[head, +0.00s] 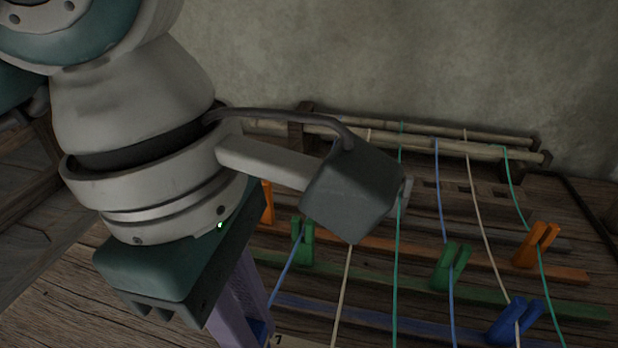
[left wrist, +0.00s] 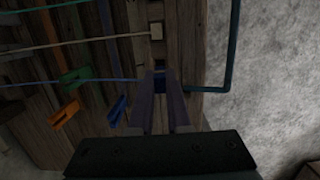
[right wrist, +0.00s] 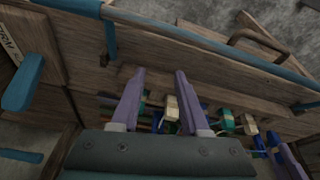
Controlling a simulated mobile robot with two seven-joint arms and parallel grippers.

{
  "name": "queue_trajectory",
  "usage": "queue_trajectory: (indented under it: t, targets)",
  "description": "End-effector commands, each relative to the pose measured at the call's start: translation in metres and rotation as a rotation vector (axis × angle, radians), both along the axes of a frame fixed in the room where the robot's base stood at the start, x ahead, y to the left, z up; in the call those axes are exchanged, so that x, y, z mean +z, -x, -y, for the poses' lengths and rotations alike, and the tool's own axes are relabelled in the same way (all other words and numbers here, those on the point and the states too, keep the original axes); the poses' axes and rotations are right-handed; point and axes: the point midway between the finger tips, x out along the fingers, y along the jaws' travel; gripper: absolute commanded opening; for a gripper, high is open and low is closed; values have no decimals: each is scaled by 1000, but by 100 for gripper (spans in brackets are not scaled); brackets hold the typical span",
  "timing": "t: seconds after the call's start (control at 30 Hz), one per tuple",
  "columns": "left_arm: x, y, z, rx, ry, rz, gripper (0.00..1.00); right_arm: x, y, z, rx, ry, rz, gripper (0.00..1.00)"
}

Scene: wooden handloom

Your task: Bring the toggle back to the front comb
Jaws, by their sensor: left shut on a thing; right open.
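My left gripper (head: 240,305), with purple fingers, is shut on a small blue toggle (head: 262,330) at the loom's near side. The toggle (left wrist: 159,80) shows between the fingertips in the left wrist view, with a blue thread running left from it. In the right wrist view my left gripper (right wrist: 288,158) is at the lower right edge. My right gripper (right wrist: 158,76) is open and empty, its fingers above a wooden ledge. Cream toggles (right wrist: 171,108) and green toggles (right wrist: 226,120) hang in a row below it. I cannot tell for certain which part is the front comb.
Orange (head: 538,246), green (head: 451,266) and blue (head: 514,322) clips stand on coloured rails across the loom. Several threads run towards the back bars (head: 450,152). My left arm covers much of the head view's left. A blue bar (right wrist: 215,45) crosses the right wrist view.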

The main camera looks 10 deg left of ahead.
Motion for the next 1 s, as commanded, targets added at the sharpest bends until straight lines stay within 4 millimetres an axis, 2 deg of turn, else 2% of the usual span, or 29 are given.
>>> queue_trajectory:
  t: [0.03, 0.1, 0.53, 1.0]
  targets:
    - [-10, 0, 0, 0, 1, -1, 0, -9, 0, 0, 0, 0, 0, 45]
    - [-12, 0, 0, 0, 2, -1, 0, -10, 0, 0, 0, 0, -1, 45]
    - [-14, 0, 0, -1, 0, 0, 0, -12, 1, 0, 0, 0, -2, 45]
    - [-42, 0, 0, -2, -1, 0, 0, -41, 1, -1, -1, -2, -2, 45]
